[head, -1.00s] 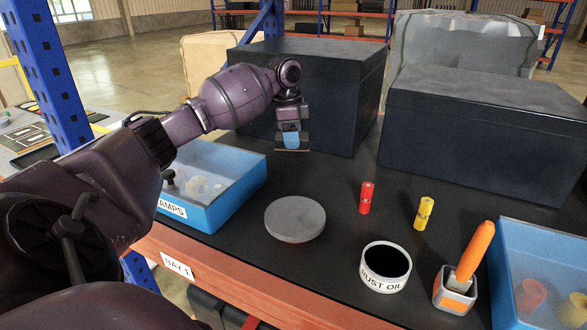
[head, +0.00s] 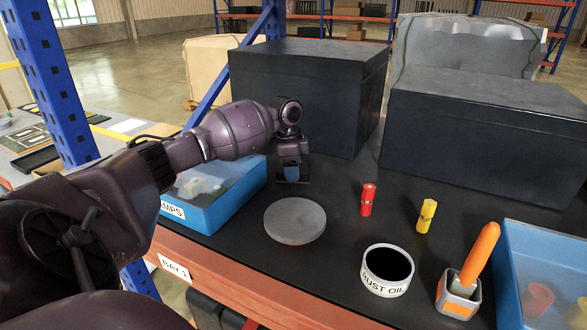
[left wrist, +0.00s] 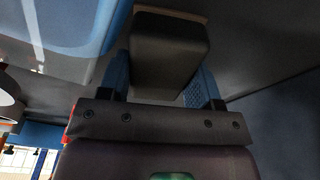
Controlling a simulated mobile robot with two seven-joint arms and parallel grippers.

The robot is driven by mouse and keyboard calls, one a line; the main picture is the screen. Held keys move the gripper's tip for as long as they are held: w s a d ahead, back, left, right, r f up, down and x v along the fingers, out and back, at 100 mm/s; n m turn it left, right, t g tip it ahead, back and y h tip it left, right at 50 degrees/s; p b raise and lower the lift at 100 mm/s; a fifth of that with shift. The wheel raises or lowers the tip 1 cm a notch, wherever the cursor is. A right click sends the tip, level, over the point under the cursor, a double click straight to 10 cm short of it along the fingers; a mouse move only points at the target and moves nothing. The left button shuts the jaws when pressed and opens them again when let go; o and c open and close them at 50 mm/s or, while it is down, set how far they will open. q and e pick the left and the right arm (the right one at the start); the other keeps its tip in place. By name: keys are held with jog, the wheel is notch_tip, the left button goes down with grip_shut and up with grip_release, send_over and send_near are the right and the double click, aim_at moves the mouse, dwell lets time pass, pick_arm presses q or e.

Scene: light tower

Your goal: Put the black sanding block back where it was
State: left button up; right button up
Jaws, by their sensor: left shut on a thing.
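The black sanding block (left wrist: 168,50) is held between the blue fingers of my left gripper (left wrist: 160,82), with a tan edge along its far side in the left wrist view. In the head view my left gripper (head: 291,172) points down over the black shelf surface (head: 335,190), in front of the large black box. The block (head: 293,181) shows only as a small dark shape with a tan edge under the fingers. I cannot tell whether it touches the shelf. My right gripper is not in view.
A blue clear-lidded clamps bin (head: 218,207) is just left of the gripper. A grey round disc (head: 295,220) lies in front. Large black boxes (head: 300,95) (head: 480,135) stand behind. Red (head: 368,200) and yellow (head: 426,216) cylinders and a rust oil tin (head: 387,286) are to the right.

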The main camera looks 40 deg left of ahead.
pick_arm(q)
jog(key=o, duration=0.8)
jog(key=shift+o, duration=0.2)
jog(key=shift+r, duration=0.1)
notch_tip(320, 180, up, 12)
jog(key=a+p, duration=0.1)
jog(key=shift+s, duration=0.45)
jog(key=shift+p, duration=0.3)
